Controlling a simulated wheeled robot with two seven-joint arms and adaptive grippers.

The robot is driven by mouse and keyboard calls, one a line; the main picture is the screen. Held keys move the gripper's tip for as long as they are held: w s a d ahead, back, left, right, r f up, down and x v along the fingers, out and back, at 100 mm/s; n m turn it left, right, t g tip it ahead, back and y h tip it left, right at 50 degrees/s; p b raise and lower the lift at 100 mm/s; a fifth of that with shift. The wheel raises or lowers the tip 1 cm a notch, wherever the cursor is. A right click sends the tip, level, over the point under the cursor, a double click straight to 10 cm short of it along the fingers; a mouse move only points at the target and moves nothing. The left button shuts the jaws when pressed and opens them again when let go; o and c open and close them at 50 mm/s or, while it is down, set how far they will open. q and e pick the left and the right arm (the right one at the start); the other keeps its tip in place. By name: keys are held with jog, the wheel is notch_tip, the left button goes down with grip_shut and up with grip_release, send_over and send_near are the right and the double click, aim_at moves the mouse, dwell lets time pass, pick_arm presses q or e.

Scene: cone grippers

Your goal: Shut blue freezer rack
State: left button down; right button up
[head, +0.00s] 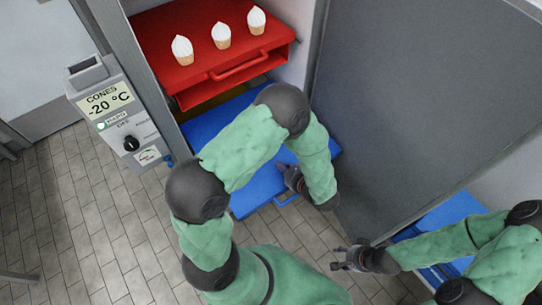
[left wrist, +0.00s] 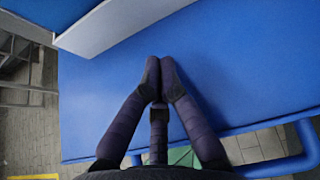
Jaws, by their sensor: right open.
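The blue freezer rack (head: 262,184) sticks out of the freezer below the red rack, its front edge and blue handle (head: 288,200) out over the floor. My left arm hides much of its middle. My left gripper (head: 291,176) is over the rack's right front part. In the left wrist view its fingertips (left wrist: 159,62) are together over the flat blue surface (left wrist: 235,60), with nothing seen between them. I cannot tell whether they touch it. The rack's handle is at the lower right there. My right gripper (head: 338,259) is open and empty, lower right of the rack.
A red rack (head: 165,50) with three white-topped cones is pulled out above. A control box (head: 118,112) reading "CONES -20 °C" stands on the left. A large grey panel (head: 400,100) stands on the right, with more blue surfaces (head: 455,212) beyond it. Tiled floor is free at lower left.

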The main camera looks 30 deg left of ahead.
aim_at(226, 103)
pick_arm(q)
jog(key=x, duration=0.3)
jog(key=r+x, duration=0.1)
jog(key=x, duration=0.1)
jog(key=shift+w+a+b, duration=0.1)
jog(key=shift+a+b, duration=0.2)
jog(key=shift+w+a+r, duration=0.1)
jog(key=shift+w+a, duration=0.15)
jog(key=shift+a, duration=0.3)
jog(key=w+a+b, duration=0.2)
jog(key=w+a, duration=0.2)
jog(key=a, duration=0.6)
jog(key=w+a+b, duration=0.3)
jog(key=w+a, duration=0.1)
jog(key=a, duration=0.6)
jog(key=w+a+b, duration=0.3)
jog(key=w+a, duration=0.1)
jog(key=a, duration=0.6)
jog(key=shift+w, duration=0.2)
jog(key=shift+w+a+b, duration=0.2)
jog(key=shift+a+b, duration=0.1)
jog(key=shift+a, duration=0.15)
jog(key=shift+a+r, duration=0.1)
jog(key=shift+r, duration=0.1)
